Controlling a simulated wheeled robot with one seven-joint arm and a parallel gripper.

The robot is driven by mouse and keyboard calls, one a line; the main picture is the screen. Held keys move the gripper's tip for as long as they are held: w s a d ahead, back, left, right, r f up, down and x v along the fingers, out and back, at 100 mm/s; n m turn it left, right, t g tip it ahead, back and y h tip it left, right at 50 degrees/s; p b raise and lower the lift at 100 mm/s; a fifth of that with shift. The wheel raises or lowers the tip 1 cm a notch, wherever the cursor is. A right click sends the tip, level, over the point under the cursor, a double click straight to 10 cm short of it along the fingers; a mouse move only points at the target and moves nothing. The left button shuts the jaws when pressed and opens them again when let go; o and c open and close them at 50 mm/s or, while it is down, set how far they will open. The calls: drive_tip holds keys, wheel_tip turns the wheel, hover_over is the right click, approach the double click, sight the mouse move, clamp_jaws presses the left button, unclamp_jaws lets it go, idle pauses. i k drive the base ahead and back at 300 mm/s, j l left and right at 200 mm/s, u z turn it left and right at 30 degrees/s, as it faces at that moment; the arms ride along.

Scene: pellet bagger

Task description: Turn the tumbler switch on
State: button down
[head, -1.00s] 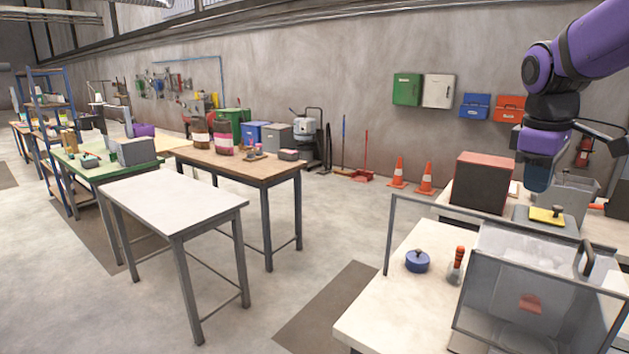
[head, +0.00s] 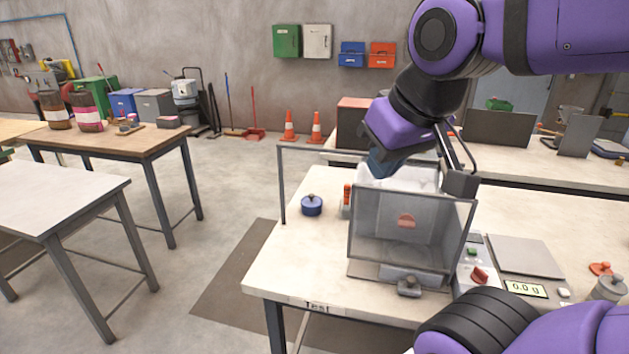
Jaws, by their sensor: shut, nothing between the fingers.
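A small light control panel (head: 468,259) stands on the white-topped table, just right of the clear-fronted box (head: 366,229). It bears a red knob-like switch (head: 479,275) and a green button (head: 472,251) above it. The red switch is the likeliest tumbler switch; no label on it can be read. My gripper (head: 384,165) is shut and empty, tilted downward over the back of the box. It is up and to the left of the red switch, well apart from it. Its fingertips are too unclear to make out.
A scale (head: 527,257) reading 0.0 g stands right of the panel. A grey lidded jar (head: 608,288) is at the far right. My own arm covers the front right table edge.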

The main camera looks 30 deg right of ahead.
sight(478, 276)
drive_tip(key=z, duration=1.6)
drive_tip(key=k+l+z, duration=0.15)
drive_tip(key=z, duration=0.3)
